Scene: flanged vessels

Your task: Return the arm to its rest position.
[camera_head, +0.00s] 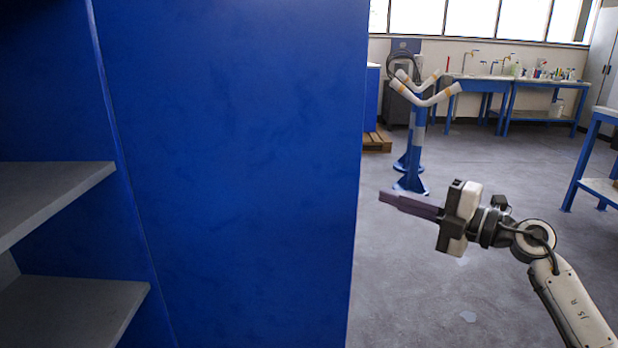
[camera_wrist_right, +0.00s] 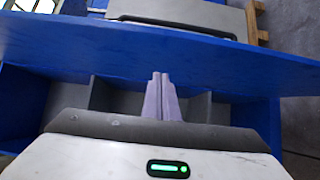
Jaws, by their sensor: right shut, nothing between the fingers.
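My right gripper (camera_head: 382,195) is at the right of the head view, its arm coming in from the lower right. Its fingers are shut together, with nothing between them, and point left towards the blue cabinet's side panel (camera_head: 235,170). In the right wrist view the closed fingers (camera_wrist_right: 161,76) show in the middle, in front of a blue panel edge (camera_wrist_right: 180,55) and compartments with grey walls. I cannot tell how large the gap between fingertips and cabinet is. My left gripper is not in view.
Grey shelves (camera_head: 70,300) are at the left. A blue stand (camera_head: 418,150) with white V-shaped arms is beyond my right gripper. A blue workbench (camera_head: 540,88) is along the back wall, and another blue table (camera_head: 590,150) is at the right edge. The grey floor between is clear.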

